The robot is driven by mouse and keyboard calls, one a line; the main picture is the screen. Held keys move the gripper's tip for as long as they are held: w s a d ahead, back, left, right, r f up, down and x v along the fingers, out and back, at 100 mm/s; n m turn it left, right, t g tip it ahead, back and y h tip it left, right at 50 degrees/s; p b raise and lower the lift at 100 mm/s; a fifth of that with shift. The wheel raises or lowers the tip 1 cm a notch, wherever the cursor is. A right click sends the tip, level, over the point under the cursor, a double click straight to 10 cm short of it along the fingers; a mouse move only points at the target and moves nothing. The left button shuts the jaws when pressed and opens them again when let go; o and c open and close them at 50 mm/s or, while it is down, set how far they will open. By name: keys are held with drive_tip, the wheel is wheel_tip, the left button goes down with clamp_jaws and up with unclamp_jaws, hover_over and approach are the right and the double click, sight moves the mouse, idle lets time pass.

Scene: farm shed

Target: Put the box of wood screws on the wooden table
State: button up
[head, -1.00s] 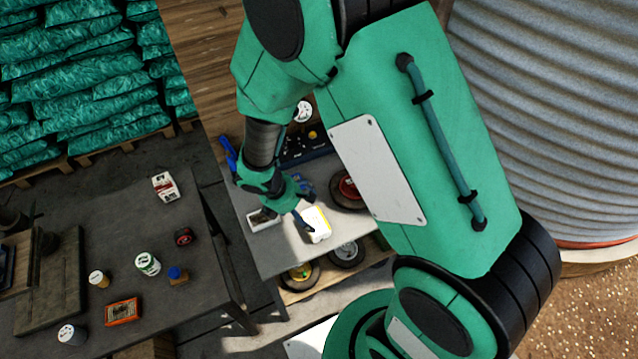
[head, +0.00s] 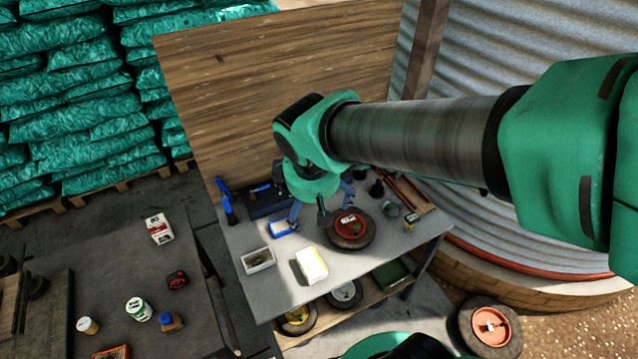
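A white box with yellow edges (head: 311,264) lies on the grey workbench top (head: 262,296). A red-and-white carton (head: 159,229) stands on the dark table (head: 190,270) at left, and an orange-red box (head: 111,352) is cut off at the bottom edge. I cannot read the labels, so which one holds wood screws is unclear. My gripper (head: 320,208) is over the workbench, behind the white-and-yellow box and apart from it. Its fingers are spread, with nothing seen between them. Neither tabletop clearly looks wooden.
On the workbench are a small open tray (head: 258,261), a red-centred wheel (head: 349,229), a blue item (head: 283,227) and a blue clamp (head: 225,200). A wooden panel (head: 240,85) rises behind it. A white-green can (head: 138,309) and black-red tape measure (head: 177,280) are on the dark table.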

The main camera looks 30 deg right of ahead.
drive_tip(key=s+a+r+m+t+y, duration=0.1)
drive_tip(key=s+r+m+t, duration=0.1)
drive_tip(key=s+r+m, duration=0.3)
drive_tip(key=s+r, duration=0.4)
drive_tip(key=r, duration=0.1)
drive_tip(key=shift+s+a+r+m+y, duration=0.15)
drive_tip(key=shift+s+r+m+y, duration=0.15)
drive_tip(key=shift+m+y, duration=0.1)
drive_tip(key=shift+f, duration=0.15)
wheel_tip(320, 180, down, 4)
drive_tip(key=b, duration=0.4)
